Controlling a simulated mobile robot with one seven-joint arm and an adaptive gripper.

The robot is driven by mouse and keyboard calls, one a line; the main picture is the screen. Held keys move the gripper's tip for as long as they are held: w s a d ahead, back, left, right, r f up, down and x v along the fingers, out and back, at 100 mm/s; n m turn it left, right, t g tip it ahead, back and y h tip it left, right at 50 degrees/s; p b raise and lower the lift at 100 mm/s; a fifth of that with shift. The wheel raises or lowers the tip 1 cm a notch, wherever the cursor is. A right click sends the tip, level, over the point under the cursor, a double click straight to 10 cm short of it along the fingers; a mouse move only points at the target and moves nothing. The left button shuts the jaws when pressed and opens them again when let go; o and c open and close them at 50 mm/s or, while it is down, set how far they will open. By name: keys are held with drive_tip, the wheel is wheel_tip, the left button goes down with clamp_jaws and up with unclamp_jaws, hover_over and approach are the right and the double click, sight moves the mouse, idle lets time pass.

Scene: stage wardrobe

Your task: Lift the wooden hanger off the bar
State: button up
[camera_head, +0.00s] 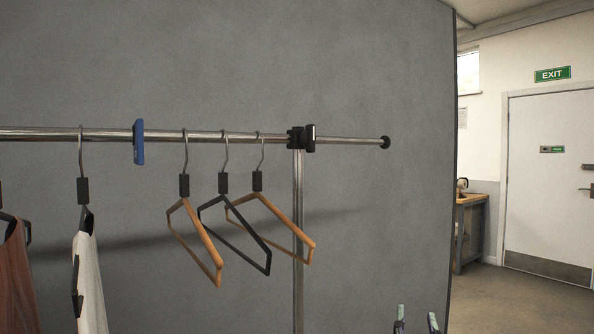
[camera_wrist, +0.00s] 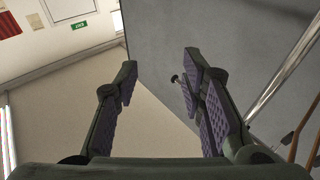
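Two wooden hangers hang from the chrome bar (camera_head: 350,140) in the head view: one on the left (camera_head: 204,237) and one on the right (camera_head: 287,220), near the upright. A black hanger (camera_head: 247,223) hangs between them. All have metal hooks with black collars and carry no clothes. My gripper (camera_head: 416,318) shows only its fingertips at the bottom edge of the head view, below and right of the hangers. In the wrist view my gripper (camera_wrist: 160,70) is open and empty. Part of a wooden hanger (camera_wrist: 303,137) shows at the lower right there.
A chrome upright (camera_head: 298,230) meets the bar at a black clamp (camera_head: 301,138). A blue clip (camera_head: 138,142) sits on the bar. A white garment (camera_head: 90,280) and a brown garment (camera_head: 14,280) hang at the left. The space right of the bar's end cap (camera_head: 385,142) is free.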

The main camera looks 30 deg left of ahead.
drive_tip(key=w+d+m+g+h+p, duration=0.1)
drive_tip(key=w+d+g+h+p, duration=0.1)
drive_tip(key=w+d, duration=0.25)
drive_tip(key=n+g+y, duration=1.1)
drive_tip(key=y, duration=0.1)
approach(259, 180)
drive_tip(key=shift+p+x, duration=1.05)
drive_tip(key=shift+x, duration=4.2)
drive_tip(key=shift+f, duration=0.2)
clamp_jaws()
drive_tip(key=shift+r, duration=0.15)
